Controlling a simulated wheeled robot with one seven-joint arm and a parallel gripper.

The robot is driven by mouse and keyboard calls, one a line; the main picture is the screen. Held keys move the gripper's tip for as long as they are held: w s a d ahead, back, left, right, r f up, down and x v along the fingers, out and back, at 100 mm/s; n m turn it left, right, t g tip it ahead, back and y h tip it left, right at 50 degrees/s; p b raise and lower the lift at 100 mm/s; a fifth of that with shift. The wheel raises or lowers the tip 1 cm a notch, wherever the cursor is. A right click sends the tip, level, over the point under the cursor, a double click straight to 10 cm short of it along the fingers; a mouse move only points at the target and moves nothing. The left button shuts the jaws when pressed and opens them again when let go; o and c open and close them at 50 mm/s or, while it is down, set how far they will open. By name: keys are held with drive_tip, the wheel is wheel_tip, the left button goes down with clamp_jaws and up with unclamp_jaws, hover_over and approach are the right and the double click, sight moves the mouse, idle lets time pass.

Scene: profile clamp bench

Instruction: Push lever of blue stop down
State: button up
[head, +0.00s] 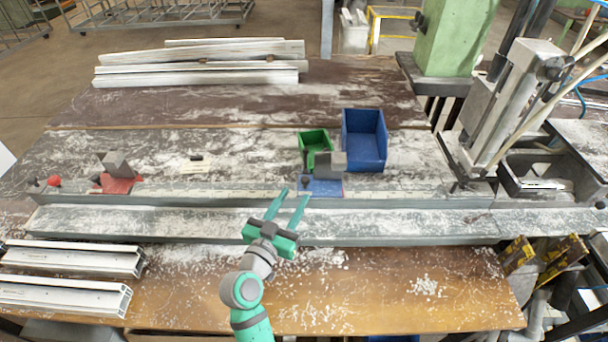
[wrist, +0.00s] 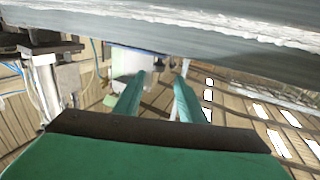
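The blue stop (head: 325,187) sits on the long grey fence, right of the picture's middle in the head view. A grey block (head: 331,162) stands on it. A small dark part at its left side (head: 305,183) looks like its lever; its exact angle is too small to tell. My gripper (head: 295,193) has two green fingers spread apart with nothing between them. In the head view the fingertips are just in front and left of the blue stop; contact cannot be told. In the wrist view the gripper (wrist: 167,68) is also open, and the stop is not clearly seen.
A red stop (head: 118,184) with a grey block is on the left of the fence (head: 400,202). Green (head: 315,146) and blue (head: 364,140) bins stand behind the blue stop. White profiles (head: 70,257) lie front left. A clamp machine (head: 515,100) stands right.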

sight(304, 183)
drive_tip(key=x, duration=0.8)
drive_tip(key=shift+w+d, duration=0.1)
drive_tip(key=shift+d, duration=0.1)
clamp_jaws()
